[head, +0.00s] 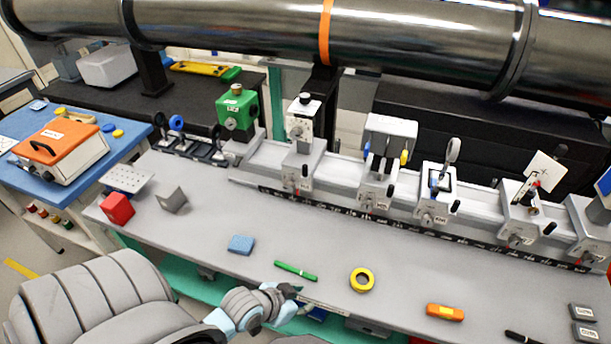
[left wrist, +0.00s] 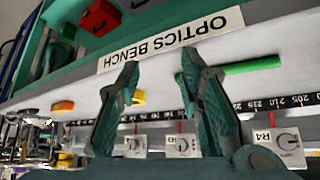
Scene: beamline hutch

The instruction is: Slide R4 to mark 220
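The R4 carriage (left wrist: 277,140) is at the right of the left wrist view, with a white label, a round knob and a red pointer at the scale (left wrist: 300,102). The pointer is among marks a little above 200; I cannot read its exact value. In the head view R4 appears to be the leftmost white carriage (head: 302,170) on the rail, though its label is too small to read. My left gripper (head: 291,291) is at the bench's front edge, well short of the rail. Its fingers (left wrist: 158,75) are spread and empty. My right gripper is not in view.
More carriages (head: 378,190) (head: 432,205) stand to the right of R4 on the rail. A green pen (head: 296,271), yellow ring (head: 362,280), blue block (head: 241,244) and orange tool (head: 445,312) lie on the bench. A large metal pipe (head: 420,40) crosses above.

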